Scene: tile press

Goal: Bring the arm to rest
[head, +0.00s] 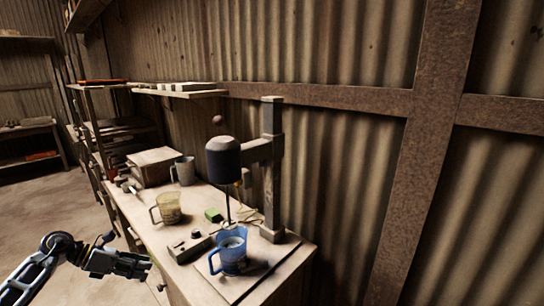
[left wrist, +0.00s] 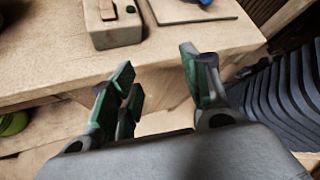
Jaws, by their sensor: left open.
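My left gripper (head: 132,265) is at the lower left in the head view, off the front edge of the workbench (head: 172,270). In the left wrist view its green-padded fingers (left wrist: 160,88) are spread apart with nothing between them. The bench edge lies just beyond the fingertips. A press with a dark head (head: 223,160) on a grey post (head: 272,180) stands on the bench. A blue jug (head: 229,251) stands upright below its head. My right gripper is in neither view.
A small control box (head: 187,249) sits near the bench's front edge, also in the left wrist view (left wrist: 112,24). A yellowish jug (head: 167,207), a grey jug (head: 184,171), a green block (head: 213,215) and a wooden box (head: 154,165) stand farther back. Floor (head: 50,205) is open at left.

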